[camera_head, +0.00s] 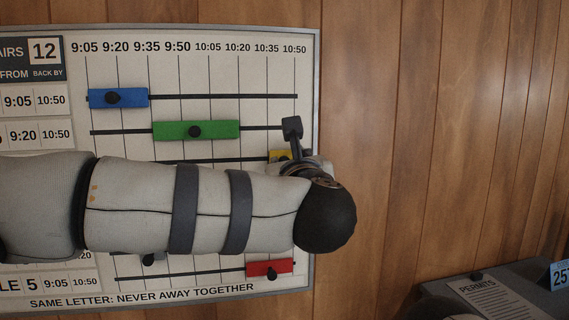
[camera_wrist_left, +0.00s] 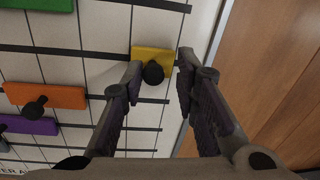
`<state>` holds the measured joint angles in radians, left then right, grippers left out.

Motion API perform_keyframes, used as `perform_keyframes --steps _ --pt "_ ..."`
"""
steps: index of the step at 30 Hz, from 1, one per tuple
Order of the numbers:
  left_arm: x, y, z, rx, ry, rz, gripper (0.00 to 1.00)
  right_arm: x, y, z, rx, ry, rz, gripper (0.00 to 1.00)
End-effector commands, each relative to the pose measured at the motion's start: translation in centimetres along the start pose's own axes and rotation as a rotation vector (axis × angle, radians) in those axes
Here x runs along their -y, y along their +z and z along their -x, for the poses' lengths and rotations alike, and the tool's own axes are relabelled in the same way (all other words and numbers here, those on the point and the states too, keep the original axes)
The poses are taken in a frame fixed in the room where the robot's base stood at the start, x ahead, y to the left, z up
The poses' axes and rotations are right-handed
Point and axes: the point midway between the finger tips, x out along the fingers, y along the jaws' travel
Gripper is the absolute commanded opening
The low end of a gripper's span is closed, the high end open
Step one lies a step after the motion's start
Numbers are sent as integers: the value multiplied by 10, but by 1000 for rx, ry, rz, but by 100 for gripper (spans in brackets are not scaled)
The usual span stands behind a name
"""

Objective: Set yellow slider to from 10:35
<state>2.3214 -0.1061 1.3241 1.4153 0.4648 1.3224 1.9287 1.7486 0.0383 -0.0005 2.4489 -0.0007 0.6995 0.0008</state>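The yellow slider (camera_head: 276,155) sits on its rail near the board's right edge, its left end about under the 10:35 column; my arm hides much of it. In the left wrist view the yellow slider (camera_wrist_left: 143,52) shows its dark round knob (camera_wrist_left: 153,73). My left gripper (camera_head: 291,132) is in front of the board at this slider. In the wrist view its fingers (camera_wrist_left: 160,66) are apart, with the knob between them, closer to the left finger. Whether a finger touches the knob I cannot tell. My right gripper is out of view.
The board (camera_head: 306,60) carries a blue slider (camera_head: 134,97), a green slider (camera_head: 220,130) and a red slider (camera_head: 283,266). Orange (camera_wrist_left: 60,96) and purple (camera_wrist_left: 28,125) sliders show in the wrist view. A wooden wall (camera_head: 440,120) is at right, with a permits sheet (camera_head: 490,300) below.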

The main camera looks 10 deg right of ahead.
Motion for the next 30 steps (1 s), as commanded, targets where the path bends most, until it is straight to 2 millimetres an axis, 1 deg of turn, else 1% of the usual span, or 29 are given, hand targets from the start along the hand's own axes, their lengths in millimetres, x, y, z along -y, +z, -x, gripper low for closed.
perform_keyframes --steps 8,11,14,18,22,24,26,30 --pt "-2 0 0 1 6 0 36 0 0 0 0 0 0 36" --pt "-2 0 7 0 5 -1 36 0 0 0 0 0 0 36" --pt "-1 0 29 0 1 -2 36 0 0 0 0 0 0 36" --pt "0 0 69 0 1 -2 36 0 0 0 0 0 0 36" --pt "0 0 99 1 1 -1 36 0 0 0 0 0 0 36" --pt "0 0 109 0 2 0 36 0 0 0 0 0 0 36" --pt "0 0 116 0 2 0 36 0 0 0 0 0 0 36" --pt "0 0 120 1 4 0 36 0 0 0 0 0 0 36"
